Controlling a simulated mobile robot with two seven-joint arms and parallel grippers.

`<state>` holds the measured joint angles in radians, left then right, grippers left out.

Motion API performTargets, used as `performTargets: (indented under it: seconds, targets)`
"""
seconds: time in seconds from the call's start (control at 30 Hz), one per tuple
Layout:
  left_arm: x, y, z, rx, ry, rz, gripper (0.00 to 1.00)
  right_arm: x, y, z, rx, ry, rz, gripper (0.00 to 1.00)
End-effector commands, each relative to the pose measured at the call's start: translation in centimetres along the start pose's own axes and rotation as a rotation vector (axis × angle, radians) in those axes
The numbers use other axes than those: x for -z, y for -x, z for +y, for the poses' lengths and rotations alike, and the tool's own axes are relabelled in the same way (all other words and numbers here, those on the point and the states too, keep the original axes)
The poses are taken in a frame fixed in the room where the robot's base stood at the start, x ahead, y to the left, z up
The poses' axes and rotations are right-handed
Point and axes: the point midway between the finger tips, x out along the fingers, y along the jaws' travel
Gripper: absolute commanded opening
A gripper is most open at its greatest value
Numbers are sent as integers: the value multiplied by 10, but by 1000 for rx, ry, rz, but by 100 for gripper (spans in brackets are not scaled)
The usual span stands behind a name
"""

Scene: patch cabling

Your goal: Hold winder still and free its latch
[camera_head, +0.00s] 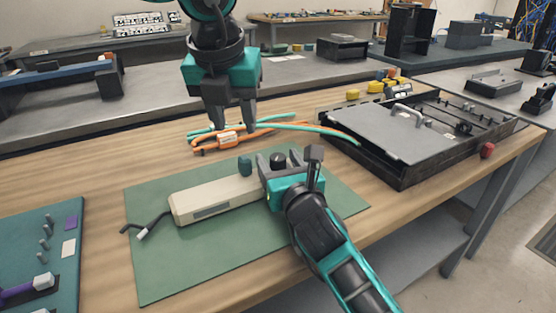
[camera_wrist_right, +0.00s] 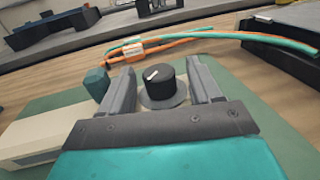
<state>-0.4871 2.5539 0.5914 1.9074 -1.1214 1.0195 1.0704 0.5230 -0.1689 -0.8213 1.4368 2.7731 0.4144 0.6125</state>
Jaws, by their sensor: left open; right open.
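The winder appears to be the long beige box (camera_head: 215,198) lying on the green mat (camera_head: 160,270). A black round knob with a white mark (camera_wrist_right: 160,80) stands near its right end. A small dark teal block (camera_head: 245,166) stands beside the knob; it also shows in the right wrist view (camera_wrist_right: 96,83). I cannot tell which part is the latch. My right gripper (camera_wrist_right: 161,72) is open, with one finger on each side of the black knob and a gap to it. It hides the box's right end. My left gripper (camera_head: 235,128) is open and empty, pointing down behind the box.
Orange and teal cables (camera_head: 270,128), bundled with an orange tag (camera_head: 229,140), lie behind the mat near my left gripper. A black open tray with a grey lid (camera_head: 385,130) stands at the right. A dark cable end (camera_head: 143,230) sticks out left of the box. The front mat is clear.

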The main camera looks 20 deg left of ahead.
Motion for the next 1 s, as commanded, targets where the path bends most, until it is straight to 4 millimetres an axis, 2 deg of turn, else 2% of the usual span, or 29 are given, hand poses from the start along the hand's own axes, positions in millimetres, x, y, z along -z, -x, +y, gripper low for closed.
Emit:
performTargets:
  seconds: [0.13, 0.43, 1.0]
  targets:
    - [0, 0, 0, 0, 0, 0, 43, -1, -7, 0, -1, 1, -2, 63]
    - [0, 0, 0, 0, 0, 0, 43, 0, -8, 0, -1, 0, -1, 63]
    - [0, 0, 0, 0, 0, 0, 43, 0, -8, 0, -1, 0, 0, 10]
